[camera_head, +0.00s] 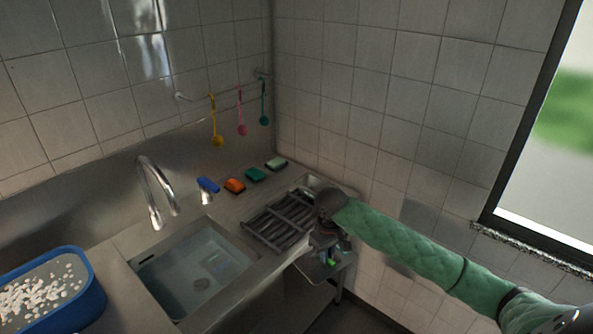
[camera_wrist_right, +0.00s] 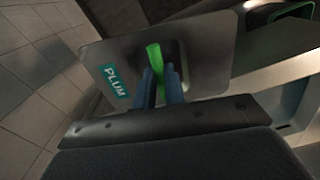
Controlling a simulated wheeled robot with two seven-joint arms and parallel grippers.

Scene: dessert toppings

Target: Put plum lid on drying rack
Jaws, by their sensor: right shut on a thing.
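The plum lid (camera_wrist_right: 205,60) is a grey rounded plate with a teal PLUM label and an upright green handle (camera_wrist_right: 154,56). My right gripper (camera_wrist_right: 160,80) has its two blue fingers on either side of the handle, shut on it. In the head view the right gripper (camera_head: 323,238) is beside the right end of the dark slatted drying rack (camera_head: 280,222), and the grey lid (camera_head: 338,262) with bits of green shows below it. The lid appears beyond the counter's front right edge, not on the rack. My left gripper is not in view.
The sink (camera_head: 195,275) with its faucet (camera_head: 150,190) is left of the rack. Several sponges (camera_head: 235,186) lie behind it. A blue tub (camera_head: 88,305) of white pieces stands at lower left. Utensils (camera_head: 240,122) hang on the wall. The rack's slats look bare.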

